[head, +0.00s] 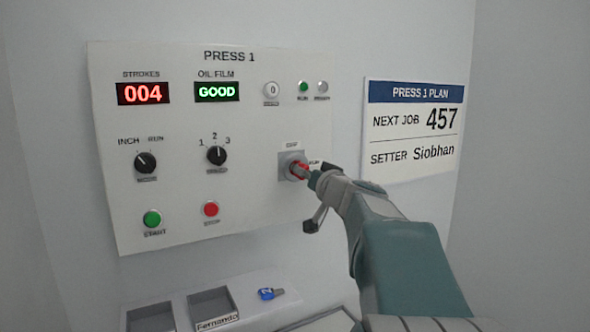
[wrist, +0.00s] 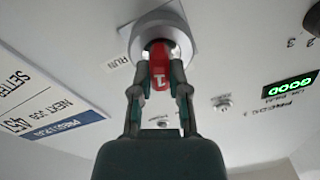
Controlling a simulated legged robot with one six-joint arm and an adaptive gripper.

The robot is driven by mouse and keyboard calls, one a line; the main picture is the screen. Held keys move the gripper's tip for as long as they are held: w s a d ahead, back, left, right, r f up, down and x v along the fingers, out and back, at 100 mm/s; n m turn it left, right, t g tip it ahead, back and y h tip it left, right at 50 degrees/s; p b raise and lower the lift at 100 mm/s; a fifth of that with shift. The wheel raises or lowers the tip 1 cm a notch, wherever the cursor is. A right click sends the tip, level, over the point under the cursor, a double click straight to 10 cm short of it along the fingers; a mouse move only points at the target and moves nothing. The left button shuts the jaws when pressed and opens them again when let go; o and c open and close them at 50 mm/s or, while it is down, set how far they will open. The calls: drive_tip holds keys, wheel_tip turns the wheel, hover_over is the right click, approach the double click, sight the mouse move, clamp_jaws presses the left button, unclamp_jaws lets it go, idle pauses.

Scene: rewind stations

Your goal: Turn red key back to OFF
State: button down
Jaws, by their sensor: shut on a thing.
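The red key (wrist: 159,62) sits in a round metal lock in the wrist view, with a "1" on its face. In the head view the red key (head: 300,168) shows in the key switch (head: 286,161) at the right of the panel, below an "OFF" label. A "RUN" label shows beside the switch. My gripper (wrist: 159,83) has a finger on each side of the key and is shut on it. It also shows in the head view (head: 309,172). My gripper partly hides the key and the switch's right side.
The PRESS 1 panel (head: 250,220) carries knobs, a green START button (head: 152,218), a red STOP button (head: 211,209) and displays "004" and "GOOD". A plan sign (head: 412,130) hangs at right. Below, a tray ledge (head: 262,280) holds a blue key tag (head: 268,294).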

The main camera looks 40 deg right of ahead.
drive_tip(key=n, duration=0.4)
drive_tip(key=shift+f, duration=0.1)
drive_tip(key=c, duration=0.9)
unclamp_jaws()
drive_tip(key=shift+n, duration=0.5)
drive_tip(key=o, duration=0.4)
drive_tip(key=shift+d, duration=0.1)
drive_tip(key=shift+c, duration=0.2)
